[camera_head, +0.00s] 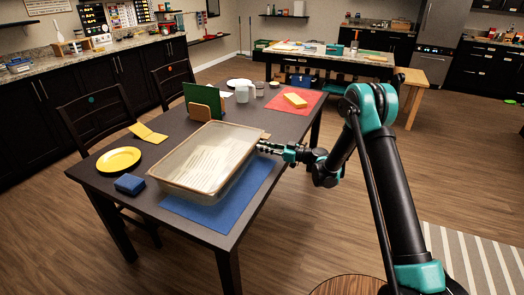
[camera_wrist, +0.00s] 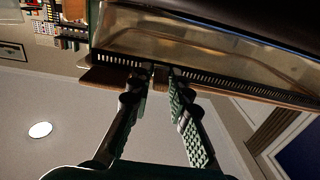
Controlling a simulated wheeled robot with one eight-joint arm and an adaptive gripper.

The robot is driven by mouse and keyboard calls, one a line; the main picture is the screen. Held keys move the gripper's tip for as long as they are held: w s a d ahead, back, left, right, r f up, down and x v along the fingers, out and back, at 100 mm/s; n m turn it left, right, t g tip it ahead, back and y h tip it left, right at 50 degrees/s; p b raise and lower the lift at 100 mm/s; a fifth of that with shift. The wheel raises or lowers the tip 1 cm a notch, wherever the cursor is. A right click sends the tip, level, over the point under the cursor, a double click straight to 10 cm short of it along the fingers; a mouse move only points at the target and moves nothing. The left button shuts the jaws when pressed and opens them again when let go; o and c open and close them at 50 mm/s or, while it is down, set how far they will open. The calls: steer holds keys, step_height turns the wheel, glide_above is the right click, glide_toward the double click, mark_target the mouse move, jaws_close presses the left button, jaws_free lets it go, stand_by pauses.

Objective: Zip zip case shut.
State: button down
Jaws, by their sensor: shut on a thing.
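The zip case (camera_head: 207,160) is a large translucent box with a pale beige top. It lies on a blue placemat (camera_head: 211,213) at the near end of the dark table. In the wrist view its clear wall (camera_wrist: 210,48) and a row of zip teeth (camera_wrist: 230,80) run across the top. My gripper (camera_head: 263,147) reaches in from the right to the case's right edge. In the wrist view my gripper (camera_wrist: 156,76) has its fingertips at the zip line, on either side of a small tan tab (camera_wrist: 160,78). The fingers partly hide the tab.
The dark table (camera_head: 110,195) also holds a yellow plate (camera_head: 118,160), a small blue block (camera_head: 129,184), a yellow cloth (camera_head: 148,132), a green board in a wooden stand (camera_head: 205,104) and a red mat (camera_head: 303,104). Chairs stand along the left. Floor is open at right.

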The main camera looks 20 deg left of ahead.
steer(key=shift+w, duration=0.2)
steer(key=c, duration=1.5)
jaws_free()
steer(key=shift+c, duration=0.2)
steer(key=d, duration=1.2)
steer(key=shift+s, duration=0.25)
